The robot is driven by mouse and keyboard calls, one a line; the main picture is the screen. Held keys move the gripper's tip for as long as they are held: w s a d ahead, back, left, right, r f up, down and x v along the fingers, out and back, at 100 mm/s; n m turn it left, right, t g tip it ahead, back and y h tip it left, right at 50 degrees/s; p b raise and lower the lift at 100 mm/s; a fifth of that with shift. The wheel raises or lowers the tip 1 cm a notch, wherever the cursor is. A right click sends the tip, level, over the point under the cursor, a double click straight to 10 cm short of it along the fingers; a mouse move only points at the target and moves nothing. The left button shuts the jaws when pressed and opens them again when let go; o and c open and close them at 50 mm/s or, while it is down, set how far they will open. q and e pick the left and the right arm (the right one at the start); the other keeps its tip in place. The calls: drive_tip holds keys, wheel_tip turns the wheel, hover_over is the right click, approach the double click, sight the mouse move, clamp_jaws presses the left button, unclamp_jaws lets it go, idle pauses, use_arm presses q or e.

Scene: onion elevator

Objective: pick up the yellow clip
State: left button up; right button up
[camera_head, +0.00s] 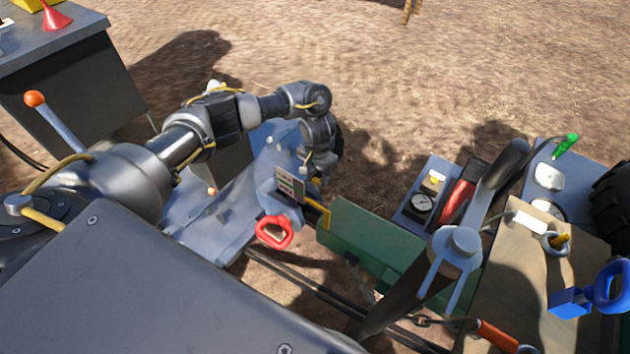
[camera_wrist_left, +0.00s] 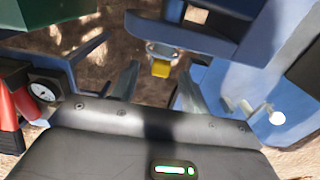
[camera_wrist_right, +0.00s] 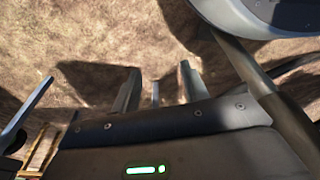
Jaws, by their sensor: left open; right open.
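A small yellow piece, which looks like the yellow clip (camera_wrist_left: 160,69), shows in the left wrist view inside a metal ring below a blue bar. My left gripper (camera_wrist_left: 158,74) is open, with its fingers on either side of the clip in that view. How far the clip is beyond the fingertips is hard to tell. In the head view my left arm bends down over the blue frame, and I cannot make out this clip there for certain. My right gripper (camera_wrist_right: 160,70) is open and empty above bare ground in the right wrist view.
In the head view, a green box (camera_head: 370,236), a gauge (camera_head: 422,203) and a red cylinder (camera_head: 460,195) stand right of my left arm. A red handle (camera_head: 274,232) is close below its wrist. A board (camera_head: 510,290) with a blue handle (camera_head: 607,285) lies at the right.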

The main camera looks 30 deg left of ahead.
use_arm(q)
clamp_jaws()
use_arm(e)
drive_tip(key=shift+f, duration=0.1)
use_arm(q)
drive_tip(key=shift+r+b, duration=0.15)
drive_tip(key=shift+b, duration=0.45)
wheel_tip(320, 180, up, 4)
drive_tip(key=p, duration=0.2)
drive_tip(key=shift+r+p, duration=0.25)
drive_tip(key=shift+p, duration=0.15)
wheel_tip(320, 180, up, 6)
drive_tip(key=shift+f+p, duration=0.15)
drive_tip(key=shift+p, duration=1.1)
use_arm(e)
drive_tip(key=s+d+f+g, duration=0.1)
drive_tip(key=s+d+f, duration=0.4)
drive_tip(key=s+f, duration=0.4)
drive_tip(key=shift+s+d+f+h, duration=0.15)
drive_tip(key=shift+s+d+h, duration=0.2)
drive_tip(key=shift+s, duration=0.8)
